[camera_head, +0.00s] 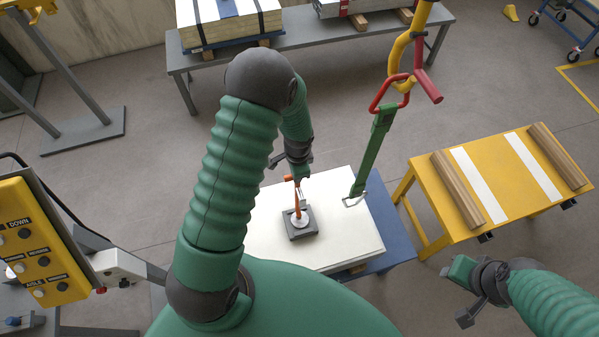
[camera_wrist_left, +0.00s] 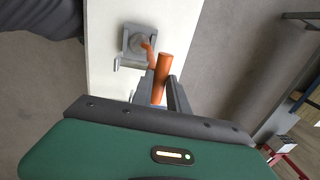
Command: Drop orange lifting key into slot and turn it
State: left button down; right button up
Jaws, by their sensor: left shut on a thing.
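The orange lifting key (camera_head: 297,207) stands near upright at the grey square slot fitting (camera_head: 302,233) on the white slab (camera_head: 345,240). In the left wrist view, the key's orange bar (camera_wrist_left: 166,68) sits between the fingers of my left gripper (camera_wrist_left: 164,90), and its bent shank runs to the round hole of the fitting (camera_wrist_left: 127,50). In the head view my left gripper (camera_head: 295,180) is shut on the top of the key. How deep the shank sits cannot be seen. My right gripper (camera_head: 463,295) is at the lower right, away from the key; its jaw gap is unclear.
A green strap (camera_head: 372,150) hangs from a red hook (camera_head: 395,92) to a metal loop at the slab's right edge. A yellow table (camera_head: 505,190) stands right. A grey bench (camera_head: 310,42) is behind. A yellow button pendant (camera_head: 38,240) is at left.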

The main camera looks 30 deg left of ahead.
dwell(0.4)
pick_arm(q)
jog(key=c, duration=1.2)
grip_release()
notch_tip(320, 180, up, 17)
jog(key=s+d+b, duration=0.1)
jog(key=d+b, duration=0.1)
jog(key=b, duration=0.1)
jog(key=s+d+f+n+b, duration=0.2)
jog(key=s+f+b, duration=0.1)
jog(key=f, duration=0.3)
jog(key=s+d+f+n+t+b, duration=0.1)
jog(key=s+d+f+n+b, duration=0.2)
jog(key=f+b, duration=0.2)
jog(key=s+d+f+n+h+b, duration=0.1)
jog(key=s+d+f+n+b, duration=0.1)
jog(key=f+b, duration=0.4)
jog(key=shift+s+d+f+n+t, duration=0.15)
jog(key=shift+s+f+n+t, duration=0.15)
jog(key=shift+s+n, duration=0.4)
